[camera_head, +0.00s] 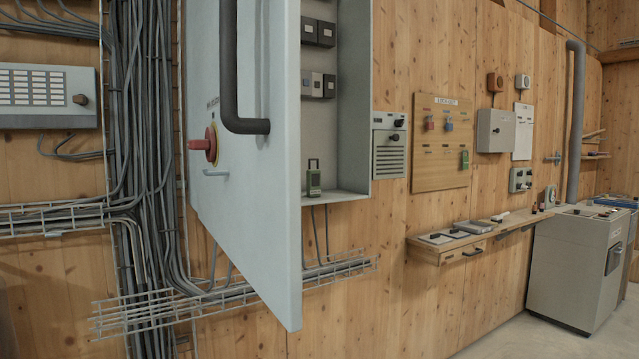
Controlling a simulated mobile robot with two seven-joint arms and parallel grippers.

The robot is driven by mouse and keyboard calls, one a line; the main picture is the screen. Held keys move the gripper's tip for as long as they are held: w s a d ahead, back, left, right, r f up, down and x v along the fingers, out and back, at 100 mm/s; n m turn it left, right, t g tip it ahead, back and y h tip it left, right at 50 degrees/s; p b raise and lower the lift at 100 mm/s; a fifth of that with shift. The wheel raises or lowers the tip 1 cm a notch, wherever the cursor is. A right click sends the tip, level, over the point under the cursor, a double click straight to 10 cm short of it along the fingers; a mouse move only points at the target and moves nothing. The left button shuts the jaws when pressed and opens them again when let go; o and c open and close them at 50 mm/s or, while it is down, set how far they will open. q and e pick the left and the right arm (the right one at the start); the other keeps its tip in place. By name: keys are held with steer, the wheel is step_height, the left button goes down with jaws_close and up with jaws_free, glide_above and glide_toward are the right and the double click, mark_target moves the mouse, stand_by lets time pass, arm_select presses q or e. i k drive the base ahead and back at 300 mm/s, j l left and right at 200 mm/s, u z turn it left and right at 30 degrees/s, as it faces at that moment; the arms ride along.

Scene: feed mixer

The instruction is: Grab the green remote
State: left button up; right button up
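A small green device (314,182) with a dark loop-like top stands upright on the bottom ledge of the open grey wall cabinet (345,193). It looks like the green remote, but it is small and its details are hard to make out. It sits just right of the open cabinet door's edge. Another small green item (464,160) is on the wooden wall board (425,170) farther right. Neither of my grippers shows in this view.
Cable trays (150,315) run below. A wooden shelf (440,250) and a grey floor cabinet (570,265) stand at right.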

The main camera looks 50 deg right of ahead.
mark_target(313, 177)
steer(key=i+l, duration=0.1)
steer(key=l, duration=0.6)
steer(key=i+l, duration=0.1)
steer(key=l, duration=0.65)
steer(key=i+l, duration=0.1)
steer(key=l, duration=0.6)
steer(key=i+l, duration=0.1)
steer(key=l, duration=0.6)
steer(key=i+l, duration=0.1)
steer(key=l, duration=0.6)
steer(key=i+l, duration=0.1)
steer(key=l, duration=0.65)
steer(key=i+l, duration=0.1)
steer(key=l, duration=0.6)
steer(key=i+l, duration=0.1)
